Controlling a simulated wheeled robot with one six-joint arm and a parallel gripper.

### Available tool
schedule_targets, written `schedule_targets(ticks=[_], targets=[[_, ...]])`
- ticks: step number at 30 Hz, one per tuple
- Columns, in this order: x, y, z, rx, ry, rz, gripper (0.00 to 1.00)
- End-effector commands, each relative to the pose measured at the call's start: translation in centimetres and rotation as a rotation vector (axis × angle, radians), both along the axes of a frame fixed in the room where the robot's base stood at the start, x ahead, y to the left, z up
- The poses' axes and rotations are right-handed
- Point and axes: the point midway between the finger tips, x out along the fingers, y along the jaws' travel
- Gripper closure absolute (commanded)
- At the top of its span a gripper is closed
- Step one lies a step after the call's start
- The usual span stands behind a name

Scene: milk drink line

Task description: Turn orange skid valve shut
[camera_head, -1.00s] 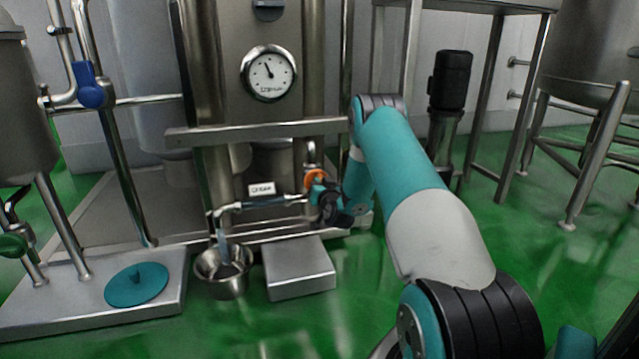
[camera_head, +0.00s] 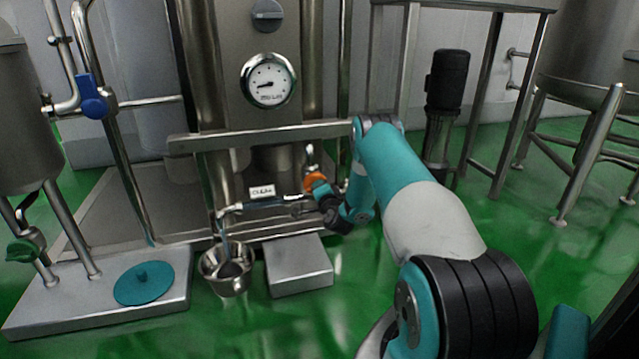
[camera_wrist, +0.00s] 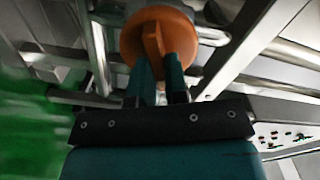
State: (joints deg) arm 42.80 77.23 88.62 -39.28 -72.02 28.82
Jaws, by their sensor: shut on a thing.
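The orange skid valve (camera_head: 314,181) is a round orange handle on the pipework low on the steel skid. In the wrist view the orange handle (camera_wrist: 157,40) shows a raised grip bar across its face. My gripper (camera_wrist: 158,65) is shut on this bar, one teal finger on each side. In the head view my gripper (camera_head: 321,192) reaches the handle from the lower right, and my wrist partly hides it. A pale stream seems to run from the outlet pipe (camera_head: 230,210), left of the valve, into a steel bowl (camera_head: 211,262).
A steel box (camera_head: 298,265) stands on the floor below the valve. A teal disc (camera_head: 143,284) lies on the plinth at left. A gauge (camera_head: 268,80) and a rail (camera_head: 265,136) sit above the valve.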

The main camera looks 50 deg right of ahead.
Motion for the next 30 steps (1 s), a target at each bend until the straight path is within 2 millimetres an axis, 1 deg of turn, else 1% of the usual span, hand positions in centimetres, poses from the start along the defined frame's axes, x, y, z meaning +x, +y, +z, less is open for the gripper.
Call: schedule_targets(ticks=[6,15,22,30], targets=[[-0.19,-0.02,-0.04,0.157,-0.092,-0.003,1.0],[-0.18,-0.02,-0.29,0.303,-0.182,-0.002,1.0],[-0.19,0.0,-0.44,0.354,-0.211,-0.002,1.0],[-0.18,0.01,-0.52,0.366,-0.219,-0.002,1.0]])
